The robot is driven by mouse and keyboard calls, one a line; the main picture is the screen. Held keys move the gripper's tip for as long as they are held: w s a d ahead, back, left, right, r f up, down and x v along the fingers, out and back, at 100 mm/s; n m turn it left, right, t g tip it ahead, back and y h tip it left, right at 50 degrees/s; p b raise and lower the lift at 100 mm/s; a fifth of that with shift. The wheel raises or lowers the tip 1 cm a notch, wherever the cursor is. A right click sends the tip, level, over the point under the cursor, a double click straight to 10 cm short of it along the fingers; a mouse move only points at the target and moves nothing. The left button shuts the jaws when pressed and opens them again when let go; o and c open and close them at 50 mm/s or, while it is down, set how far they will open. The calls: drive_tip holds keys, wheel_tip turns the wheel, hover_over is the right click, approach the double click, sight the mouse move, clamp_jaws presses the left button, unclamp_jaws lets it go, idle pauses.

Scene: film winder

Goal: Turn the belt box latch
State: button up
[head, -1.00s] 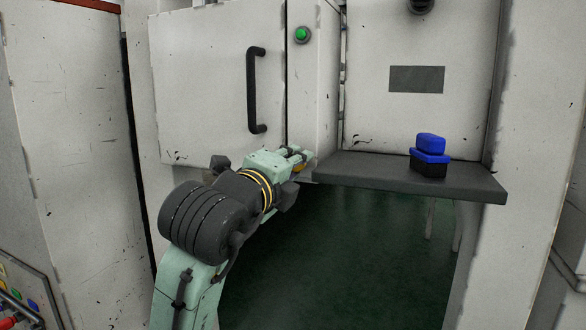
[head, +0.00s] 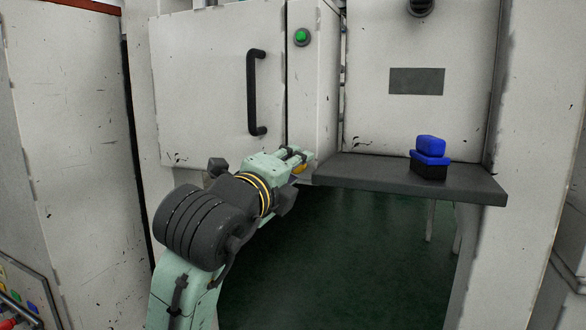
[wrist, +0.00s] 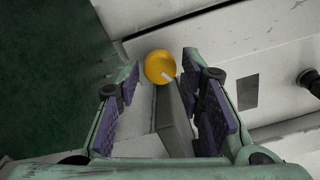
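A round yellow knob with a pale mark, apparently the latch, shows in the wrist view (wrist: 158,66). It appears just beyond the gap between the two fingertips. A bit of yellow also shows at my gripper's tip in the head view (head: 300,169). My gripper (wrist: 163,92) is open, its purple-padded fingers apart on either side, with nothing held. I cannot tell how far the knob is from the fingertips. In the head view my gripper (head: 303,158) is at the lower end of the white column, by the shelf's left end.
A dark grey shelf (head: 400,179) carries a blue and black box (head: 430,157). A white door with a black handle (head: 252,92) is above my arm. A green button (head: 302,35) is on the column (head: 315,90). Open space over green floor (head: 340,260) lies below the shelf.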

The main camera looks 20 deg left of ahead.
drive_tip(key=s, duration=1.1)
drive_tip(key=shift+s+a, duration=0.2)
drive_tip(key=shift+s, duration=0.05)
